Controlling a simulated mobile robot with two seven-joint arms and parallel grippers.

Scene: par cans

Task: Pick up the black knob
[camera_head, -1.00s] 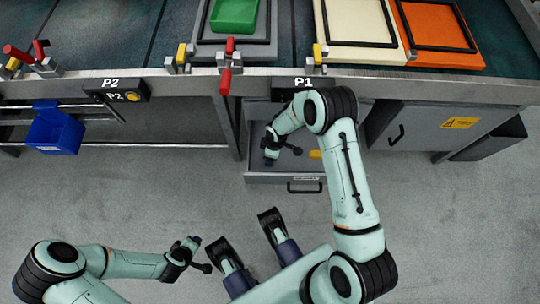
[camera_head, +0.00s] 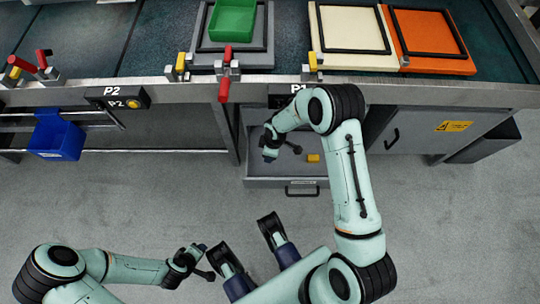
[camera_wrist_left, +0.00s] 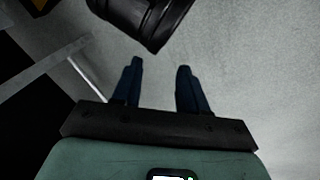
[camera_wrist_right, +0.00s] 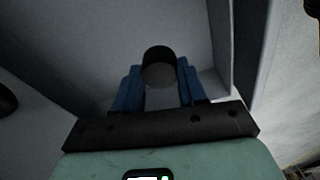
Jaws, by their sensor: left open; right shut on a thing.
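The black knob (camera_wrist_right: 159,68) is a dark round cylinder seen end-on in the right wrist view. My right gripper (camera_wrist_right: 158,88) is shut on it, with one blue finger on each side. In the head view my right gripper (camera_head: 270,156) is inside the open grey drawer (camera_head: 250,183) under the P1 station; the knob cannot be made out there. Whether the knob touches the drawer floor I cannot tell. My left gripper (camera_wrist_left: 157,78) is open and empty over the grey floor. In the head view the left gripper (camera_head: 200,250) is low, left of centre.
A small yellow block (camera_head: 313,158) lies in the drawer, right of my right gripper. A bench (camera_head: 420,93) runs above it, bearing a green bin (camera_head: 232,20), a cream board (camera_head: 350,62) and an orange board (camera_head: 440,65). A blue bin (camera_head: 55,135) hangs at left.

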